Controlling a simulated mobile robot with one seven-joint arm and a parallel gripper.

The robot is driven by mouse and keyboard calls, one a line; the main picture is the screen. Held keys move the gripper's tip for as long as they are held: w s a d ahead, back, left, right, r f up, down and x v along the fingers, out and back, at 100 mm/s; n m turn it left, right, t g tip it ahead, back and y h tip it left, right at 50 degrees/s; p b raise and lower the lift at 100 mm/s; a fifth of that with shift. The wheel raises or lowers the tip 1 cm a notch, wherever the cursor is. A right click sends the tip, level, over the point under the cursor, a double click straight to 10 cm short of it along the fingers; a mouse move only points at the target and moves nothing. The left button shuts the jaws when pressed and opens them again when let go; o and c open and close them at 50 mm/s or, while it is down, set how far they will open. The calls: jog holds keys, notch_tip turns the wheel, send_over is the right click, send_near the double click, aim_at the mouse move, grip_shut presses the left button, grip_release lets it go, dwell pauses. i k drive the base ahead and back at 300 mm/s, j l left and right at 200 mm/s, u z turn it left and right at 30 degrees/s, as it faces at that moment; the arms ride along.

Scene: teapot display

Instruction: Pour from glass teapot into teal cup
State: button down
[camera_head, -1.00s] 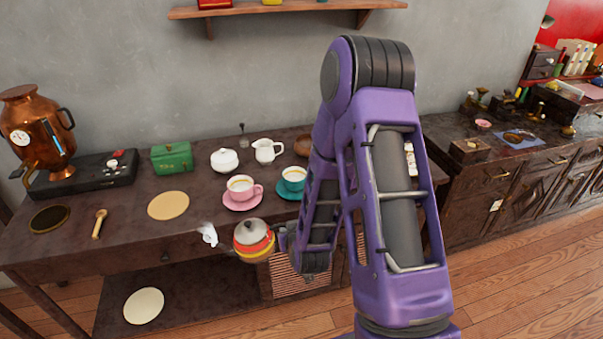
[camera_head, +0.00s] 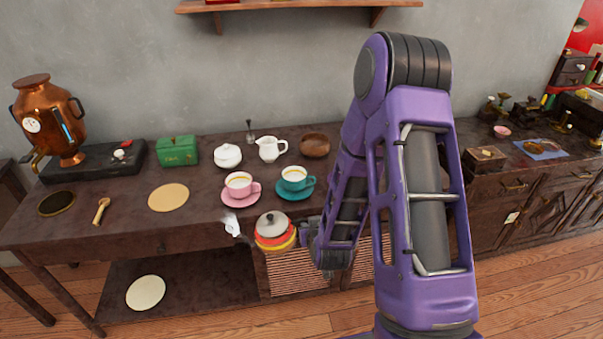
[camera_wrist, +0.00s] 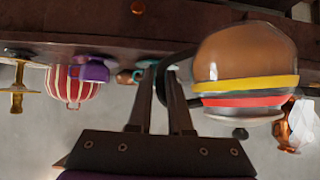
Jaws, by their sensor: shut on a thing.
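The glass teapot (camera_head: 274,233) has yellow and red bands, a grey lid and a pale spout (camera_head: 232,224) pointing left. It is held in the air in front of the table's front edge, roughly upright. My gripper (camera_head: 308,234) is at its right side; in the wrist view the fingers (camera_wrist: 166,88) are shut on its dark handle. Brown liquid shows in the teapot (camera_wrist: 245,55) in that view. The teal cup (camera_head: 294,183) stands upright on a teal saucer (camera_head: 294,195), behind and right of the teapot, apart from it. Something yellowish shows inside the cup.
A pink cup (camera_head: 238,190) on a pink saucer stands left of the teal cup, close behind the spout. A white pitcher (camera_head: 270,149), white sugar pot (camera_head: 227,156) and wooden bowl (camera_head: 314,144) stand behind. A round tan mat (camera_head: 168,198) lies left with clear table around it.

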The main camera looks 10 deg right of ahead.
aim_at(294, 178)
jog(key=i+l, duration=0.1)
jog(key=l, duration=3.15)
